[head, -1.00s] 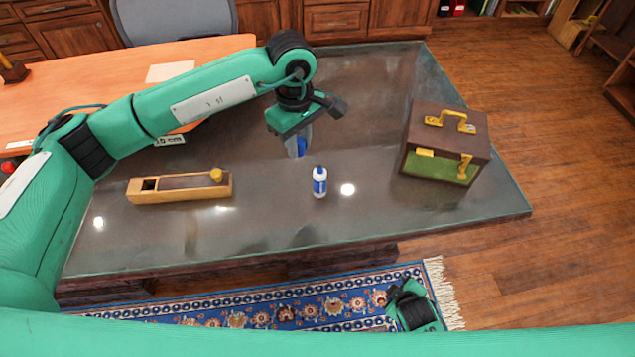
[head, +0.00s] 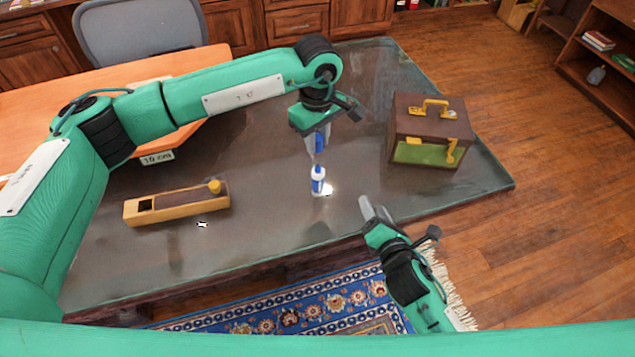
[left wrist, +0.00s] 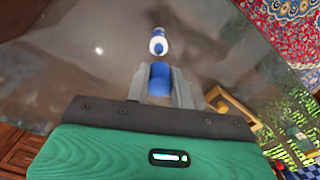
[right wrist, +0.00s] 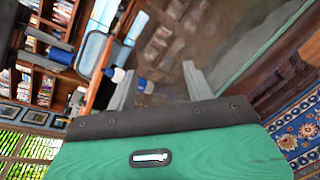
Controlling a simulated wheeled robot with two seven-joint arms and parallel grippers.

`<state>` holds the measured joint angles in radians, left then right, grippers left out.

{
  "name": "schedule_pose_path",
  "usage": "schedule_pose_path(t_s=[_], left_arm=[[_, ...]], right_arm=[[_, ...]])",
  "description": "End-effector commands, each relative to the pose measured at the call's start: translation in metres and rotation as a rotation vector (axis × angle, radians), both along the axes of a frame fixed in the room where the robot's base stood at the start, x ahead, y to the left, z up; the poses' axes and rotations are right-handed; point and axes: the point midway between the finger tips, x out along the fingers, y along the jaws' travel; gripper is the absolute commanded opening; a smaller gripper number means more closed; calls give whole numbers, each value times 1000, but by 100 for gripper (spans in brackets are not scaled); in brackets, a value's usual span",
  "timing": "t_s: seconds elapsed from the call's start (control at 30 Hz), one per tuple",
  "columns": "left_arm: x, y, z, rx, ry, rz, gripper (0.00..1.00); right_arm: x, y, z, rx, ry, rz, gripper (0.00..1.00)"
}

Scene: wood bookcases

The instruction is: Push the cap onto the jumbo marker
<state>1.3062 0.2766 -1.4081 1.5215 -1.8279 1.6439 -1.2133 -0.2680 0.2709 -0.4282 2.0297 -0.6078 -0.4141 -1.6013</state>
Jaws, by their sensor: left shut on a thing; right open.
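The jumbo marker (head: 317,181) stands upright on the glossy dark table, with a white tip and a blue-and-white body. My left gripper (head: 315,148) is shut on the blue cap (head: 320,141), held above the table just beyond the marker in the head view. In the left wrist view the cap (left wrist: 158,80) sits between the fingers, and the marker (left wrist: 158,42) stands ahead, apart from it. My right gripper (head: 373,209) is open and empty near the table's front edge, to the marker's right. The right wrist view shows the marker (right wrist: 146,86) near one finger's tip.
A wooden box (head: 177,206) with a dark slot and yellow knob lies on the left. A brown case (head: 430,116) with a yellow handle and green front stands at the back right. The table around the marker is clear. An orange desk (head: 60,105) adjoins behind.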

Motion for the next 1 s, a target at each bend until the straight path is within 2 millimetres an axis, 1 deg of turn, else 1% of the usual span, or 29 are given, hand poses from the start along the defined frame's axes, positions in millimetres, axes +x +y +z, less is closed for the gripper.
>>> schedule_pose_path(t_s=[0.1,0.2,0.3,0.4,0.6,0.87,1.0], left_arm=[[1,-1,0,1,-1,-1,2],[1,-2,0,0,-1,-1,2],[1,-2,0,1,-2,-1,2],[1,-2,0,1,-2,-1,2],[1,-2,0,1,-2,-1,2],[1,-2,0,1,-2,-1,2],[1,-2,0,1,-2,-1,2]], right_arm=[[6,22,7,-216,-146,137,52],[7,40,10,-381,-265,236,52],[5,53,11,-510,-363,313,52],[4,63,10,-599,-432,363,52],[2,70,10,-664,-486,399,52],[2,70,10,-662,-485,398,52],[6,72,10,-661,-485,397,52]])
